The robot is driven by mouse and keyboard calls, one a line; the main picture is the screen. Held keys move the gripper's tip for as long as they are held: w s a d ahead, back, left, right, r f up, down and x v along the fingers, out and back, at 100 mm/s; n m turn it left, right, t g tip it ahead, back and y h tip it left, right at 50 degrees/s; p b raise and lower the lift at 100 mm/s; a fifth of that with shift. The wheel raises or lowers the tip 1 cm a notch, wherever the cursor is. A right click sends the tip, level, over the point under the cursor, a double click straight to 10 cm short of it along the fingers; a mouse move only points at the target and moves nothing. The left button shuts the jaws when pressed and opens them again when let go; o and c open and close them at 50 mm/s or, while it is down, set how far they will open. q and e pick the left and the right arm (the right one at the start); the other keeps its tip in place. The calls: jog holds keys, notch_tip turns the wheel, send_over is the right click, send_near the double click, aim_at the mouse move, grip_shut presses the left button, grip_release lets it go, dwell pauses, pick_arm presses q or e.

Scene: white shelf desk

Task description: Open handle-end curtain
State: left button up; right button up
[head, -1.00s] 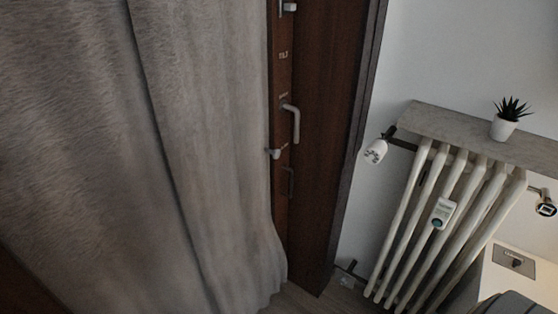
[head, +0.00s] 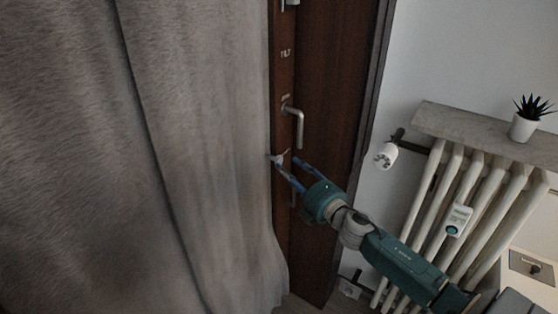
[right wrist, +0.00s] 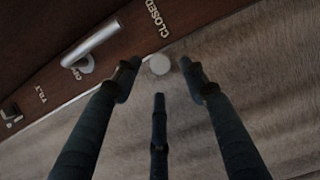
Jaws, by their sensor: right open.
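The grey-brown curtain (head: 205,150) hangs in folds over the left half of the head view. It also fills the lower right of the right wrist view (right wrist: 265,85). A small pale knob (head: 278,158) sits at its right edge, below the metal door handle (head: 298,125). My right gripper (head: 287,161) is open, with its fingertips close to the knob. In the right wrist view the round knob (right wrist: 159,65) shows between the spread fingertips. I cannot tell whether they touch it. My left gripper is not in view.
The dark wooden frame (head: 335,120) stands right of the curtain. A white radiator (head: 480,205) under a grey shelf (head: 490,132) with a potted plant (head: 523,122) is at the right, close to my right arm. A white valve (head: 385,155) sticks out beside it.

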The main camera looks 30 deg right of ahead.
aim_at(280, 162)
jog(key=w, duration=0.6)
jog(key=shift+w+p, duration=0.3)
grip_shut()
